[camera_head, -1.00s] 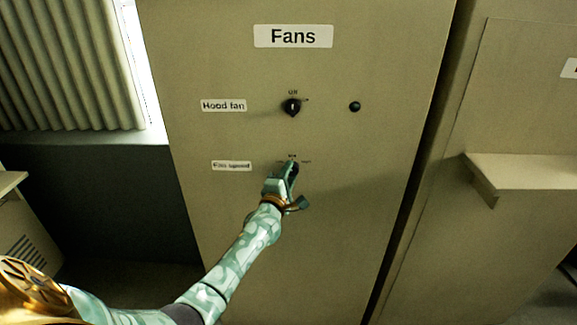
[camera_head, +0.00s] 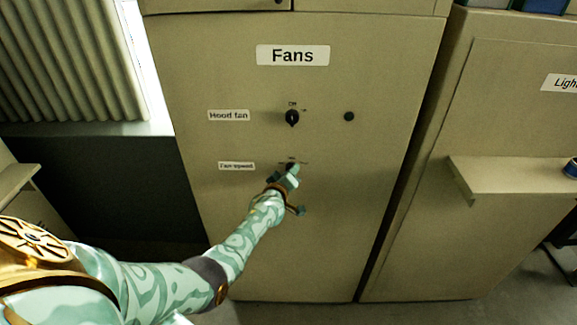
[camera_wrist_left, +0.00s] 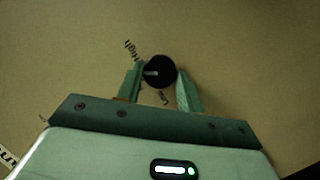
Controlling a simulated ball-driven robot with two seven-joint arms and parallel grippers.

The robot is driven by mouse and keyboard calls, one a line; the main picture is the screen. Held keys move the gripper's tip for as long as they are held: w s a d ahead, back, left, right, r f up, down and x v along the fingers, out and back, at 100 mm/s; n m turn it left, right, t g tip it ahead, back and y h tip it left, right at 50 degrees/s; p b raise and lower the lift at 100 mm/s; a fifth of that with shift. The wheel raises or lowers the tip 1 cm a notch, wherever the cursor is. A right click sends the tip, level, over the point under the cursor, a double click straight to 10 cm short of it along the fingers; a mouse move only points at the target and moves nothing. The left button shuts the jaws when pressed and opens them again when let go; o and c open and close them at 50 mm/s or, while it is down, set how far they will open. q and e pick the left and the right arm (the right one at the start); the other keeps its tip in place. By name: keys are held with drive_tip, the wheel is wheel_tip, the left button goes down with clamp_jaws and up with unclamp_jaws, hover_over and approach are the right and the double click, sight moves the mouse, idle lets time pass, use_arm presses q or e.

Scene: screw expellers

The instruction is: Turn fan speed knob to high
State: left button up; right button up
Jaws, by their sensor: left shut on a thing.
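The fan speed knob (camera_wrist_left: 160,72) is round and black with a white pointer mark. In the left wrist view the mark points left, below the printed "High" (camera_wrist_left: 132,50); another small print lies below the knob. In the head view the knob (camera_head: 290,166) is mostly hidden by my left gripper (camera_head: 289,176), right of the "Fan speed" label (camera_head: 237,166). My left gripper (camera_wrist_left: 159,82) is shut on the knob, one finger on each side of it. My right gripper is not in view.
The beige panel (camera_head: 250,245) carries the "Fans" sign (camera_head: 292,55), the hood fan knob (camera_head: 292,118) and a small dark button (camera_head: 349,117). A shelf (camera_head: 510,176) juts from the cabinet at the right. A ribbed panel (camera_head: 65,60) stands at the left.

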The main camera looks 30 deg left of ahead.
use_arm(q)
drive_tip(key=shift+d+r+m+g+y+p, duration=0.1)
drive_tip(key=shift+m+g+y+p, duration=0.25)
drive_tip(key=shift+m+p, duration=0.6)
drive_tip(key=shift+d+m+g+y+p, duration=0.1)
drive_tip(key=shift+m+g+y+p, duration=0.15)
drive_tip(key=shift+m+g+p, duration=0.6)
drive_tip(key=shift+m+t, duration=0.4)
drive_tip(key=shift+m, duration=0.1)
drive_tip(key=o, duration=1)
drive_tip(key=shift+w, duration=0.1)
